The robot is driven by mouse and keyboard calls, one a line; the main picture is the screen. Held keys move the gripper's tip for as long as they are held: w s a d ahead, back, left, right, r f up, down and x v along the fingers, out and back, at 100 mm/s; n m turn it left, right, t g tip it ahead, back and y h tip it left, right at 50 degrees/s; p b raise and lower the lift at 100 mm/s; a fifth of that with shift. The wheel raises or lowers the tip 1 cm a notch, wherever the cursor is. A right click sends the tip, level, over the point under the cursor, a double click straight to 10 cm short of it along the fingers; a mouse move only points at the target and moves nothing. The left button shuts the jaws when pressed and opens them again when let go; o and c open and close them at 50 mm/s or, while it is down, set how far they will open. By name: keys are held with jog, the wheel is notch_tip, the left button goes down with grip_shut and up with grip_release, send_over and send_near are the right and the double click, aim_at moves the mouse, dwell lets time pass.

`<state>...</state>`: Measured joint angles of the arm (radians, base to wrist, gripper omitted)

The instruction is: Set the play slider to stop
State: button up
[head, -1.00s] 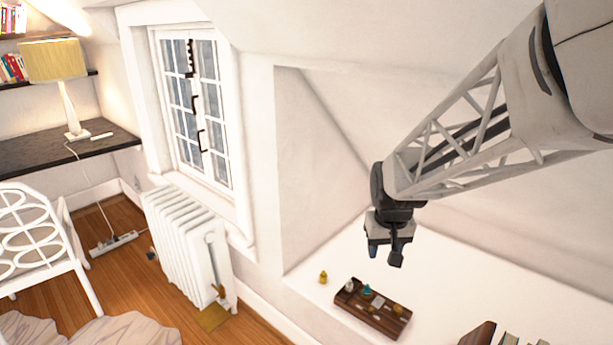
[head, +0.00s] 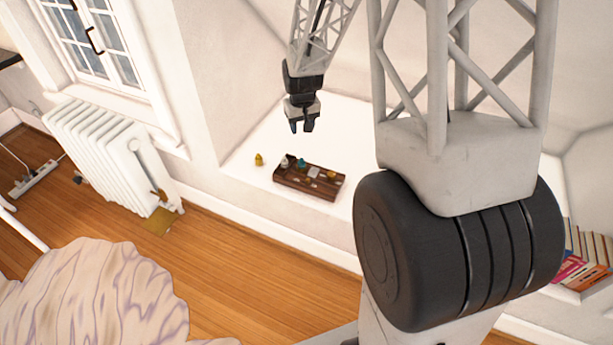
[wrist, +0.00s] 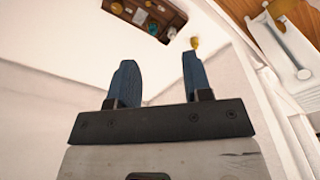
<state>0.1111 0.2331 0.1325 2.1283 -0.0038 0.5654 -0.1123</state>
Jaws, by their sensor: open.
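A dark brown wooden board (head: 310,180) with several small fittings lies on the white ledge below the sloped ceiling. It carries a teal piece, a pale piece and yellowish pieces; I cannot tell which fitting is the play slider or where it is set. The board also shows at the top of the wrist view (wrist: 150,14), partly cut off by the frame. My gripper (head: 303,128) hangs above the ledge, fingers down, over the board's far side and clear of it. In the wrist view its two blue-grey fingers (wrist: 157,82) are apart with nothing between them.
A small yellow object (head: 259,159) stands on the ledge left of the board. A white radiator (head: 105,155) stands below the window at left. Several books (head: 583,258) are at the far right. The ledge (head: 262,183) around the board is mostly clear.

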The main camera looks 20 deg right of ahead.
jog(key=w+d+f, duration=0.1)
jog(key=w+f, duration=0.2)
jog(key=f, duration=0.4)
jog(key=w+d+f, duration=0.2)
jog(key=w+f, duration=0.1)
jog(key=f, duration=0.4)
jog(key=g, duration=0.1)
send_over(308, 179)
notch_tip(308, 179, down, 14)
jog(key=shift+f, duration=0.2)
jog(key=shift+w+f, duration=0.1)
jog(key=shift+f, duration=0.2)
jog(key=shift+f, duration=0.15)
jog(key=shift+f, duration=3.75)
jog(key=shift+c, duration=0.3)
grip_shut()
